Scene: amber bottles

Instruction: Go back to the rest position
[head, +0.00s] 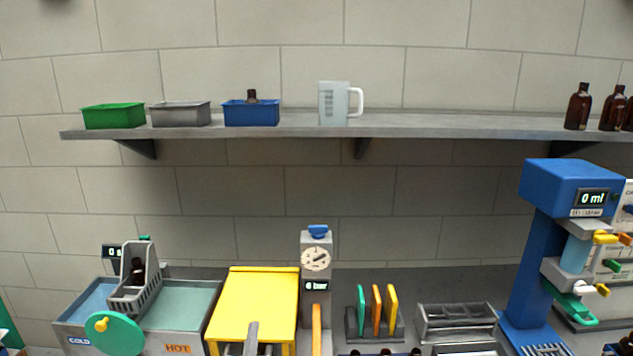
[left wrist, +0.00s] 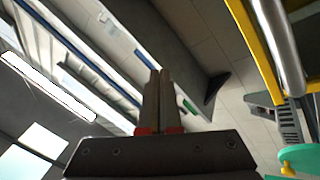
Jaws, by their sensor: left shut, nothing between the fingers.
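My left gripper (head: 252,328) shows at the bottom of the head view, in front of the yellow box-shaped unit (head: 258,290). Only its narrow grey tip shows there. In the left wrist view its two fingers (left wrist: 158,98) lie together with nothing between them. They point up, with the underside of the shelf and the ceiling lights beyond. My right gripper is in neither view.
A wall shelf (head: 440,127) carries green, grey and blue bins, a jug (head: 340,103) and brown bottles (head: 578,107). Below stand a hot-and-cold basin (head: 190,325), a dial unit (head: 316,262), a rack (head: 455,320) and a blue dispenser (head: 535,260).

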